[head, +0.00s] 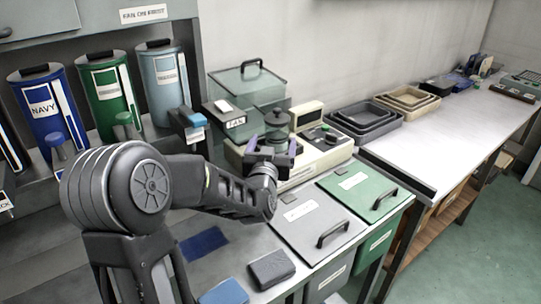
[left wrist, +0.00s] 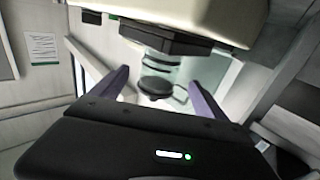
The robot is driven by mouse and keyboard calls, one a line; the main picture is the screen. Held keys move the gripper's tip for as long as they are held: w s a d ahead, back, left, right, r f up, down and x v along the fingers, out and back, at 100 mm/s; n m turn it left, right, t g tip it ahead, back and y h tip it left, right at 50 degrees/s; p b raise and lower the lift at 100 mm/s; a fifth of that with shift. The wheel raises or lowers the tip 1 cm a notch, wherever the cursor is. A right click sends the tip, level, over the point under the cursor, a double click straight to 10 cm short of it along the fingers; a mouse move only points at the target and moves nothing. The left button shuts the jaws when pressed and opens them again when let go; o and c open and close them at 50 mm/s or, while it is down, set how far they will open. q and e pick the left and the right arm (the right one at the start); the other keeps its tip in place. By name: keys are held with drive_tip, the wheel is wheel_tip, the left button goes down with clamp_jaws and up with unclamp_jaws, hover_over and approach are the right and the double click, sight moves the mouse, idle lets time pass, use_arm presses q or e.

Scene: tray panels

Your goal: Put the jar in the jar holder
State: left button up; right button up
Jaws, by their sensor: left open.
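A dark, round-lidded jar (head: 277,118) with a knob on top stands upright at the beige machine in the head view. My left gripper (head: 272,149) is open, with its purple fingers in front of the jar's lower part. The left wrist view is turned over: the jar's dark lid (left wrist: 155,88) shows between the two spread fingers (left wrist: 156,80), with a black block at the beige machine just beyond it. I cannot tell whether the fingers touch the jar. The jar's base is hidden in the head view, and I cannot make out a separate jar holder. My right gripper is not in view.
The beige machine (head: 325,155) stands behind my left gripper. A clear lidded box (head: 248,87) is behind the jar. Grey (head: 318,228) and green (head: 362,187) lidded bins are in front. Blue, green and pale canisters stand left.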

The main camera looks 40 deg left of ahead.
use_arm(q)
drive_tip(key=v, duration=0.5)
drive_tip(key=shift+c, duration=0.4)
idle(1.2)
